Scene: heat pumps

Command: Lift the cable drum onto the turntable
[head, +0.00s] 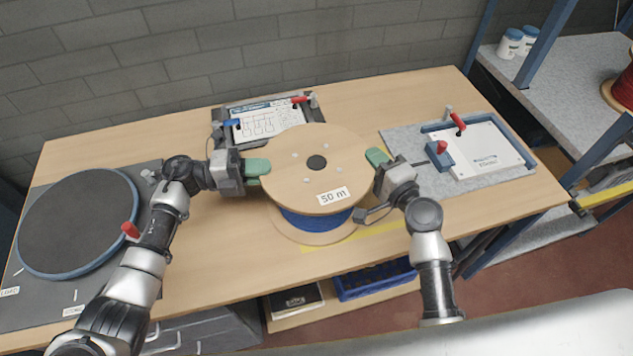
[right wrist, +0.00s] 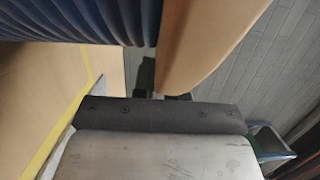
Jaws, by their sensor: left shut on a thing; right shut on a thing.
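The cable drum (head: 330,172) has pale wooden flanges, blue cable wound between them and a "50 m" label. In the head view it is upright on its flange at the middle of the bench; I cannot tell whether it touches the bench. My left gripper (head: 256,170) is shut on the left edge of its top flange. My right gripper (head: 378,160) is shut on the right edge. The right wrist view shows the flange (right wrist: 205,40) and blue cable (right wrist: 80,20) close up; the fingers are mostly hidden. The turntable (head: 78,222), a dark disc with a blue rim, is empty at the left.
A clamped panel with a diagram (head: 268,122) stands behind the drum. A white plate in a blue fixture (head: 485,152) lies on a grey mat at the right. A red-handled lever (head: 130,230) stands at the turntable's right. Bare bench (head: 215,245) lies between drum and turntable.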

